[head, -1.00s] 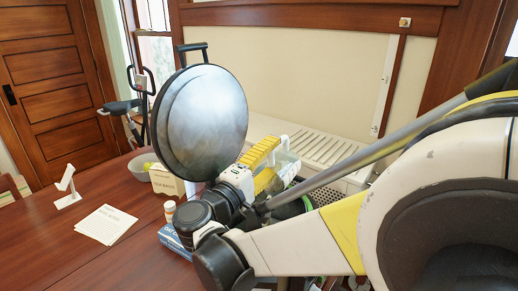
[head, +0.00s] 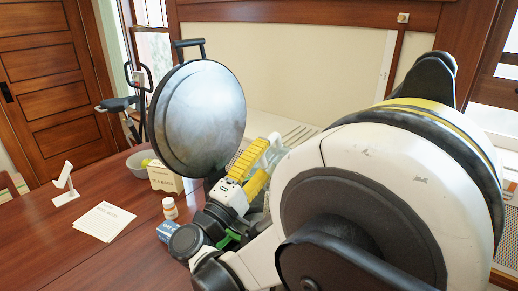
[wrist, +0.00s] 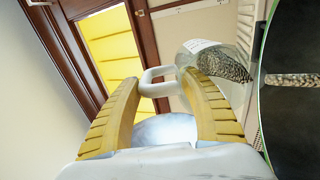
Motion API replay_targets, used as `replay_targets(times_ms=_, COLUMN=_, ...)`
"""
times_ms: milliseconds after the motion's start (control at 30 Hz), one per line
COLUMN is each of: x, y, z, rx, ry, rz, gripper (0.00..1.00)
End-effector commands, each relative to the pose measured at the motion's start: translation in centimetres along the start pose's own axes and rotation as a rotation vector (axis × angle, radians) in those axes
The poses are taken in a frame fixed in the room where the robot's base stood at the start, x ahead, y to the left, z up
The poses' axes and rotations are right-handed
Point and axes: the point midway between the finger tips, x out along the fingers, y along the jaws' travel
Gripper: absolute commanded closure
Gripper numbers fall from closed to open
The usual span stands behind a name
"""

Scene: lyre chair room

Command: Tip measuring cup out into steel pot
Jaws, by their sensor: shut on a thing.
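My gripper (wrist: 160,110) has its two yellow fingers closed around the pale handle of the clear measuring cup (wrist: 207,48). Speckled grain lies inside the cup, against its right side in the wrist view. In the head view the gripper (head: 262,172) and part of the cup (head: 275,150) show behind my arm. In the wrist view a dark round shape (wrist: 292,125) with a thin green edge stands beside the cup, and a band of similar grain crosses it. I cannot tell whether this is the steel pot, or whether the grain is falling. My arm hides much there.
A large upright round steel disc (head: 200,115) with a black handle stands left of my gripper. A tea bags box (head: 165,178), a grey bowl (head: 141,160), a small bottle (head: 170,208), a blue box (head: 170,231) and a paper (head: 104,221) are on the table.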

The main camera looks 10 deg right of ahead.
Motion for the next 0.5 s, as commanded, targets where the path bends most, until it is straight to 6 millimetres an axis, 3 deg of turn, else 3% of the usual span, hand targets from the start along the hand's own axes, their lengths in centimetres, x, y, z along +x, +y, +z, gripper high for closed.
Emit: replay_targets(times_ms=500, x=-0.81, y=0.11, z=-0.02, rx=-0.001, ry=0.000, rz=0.069, gripper=0.90)
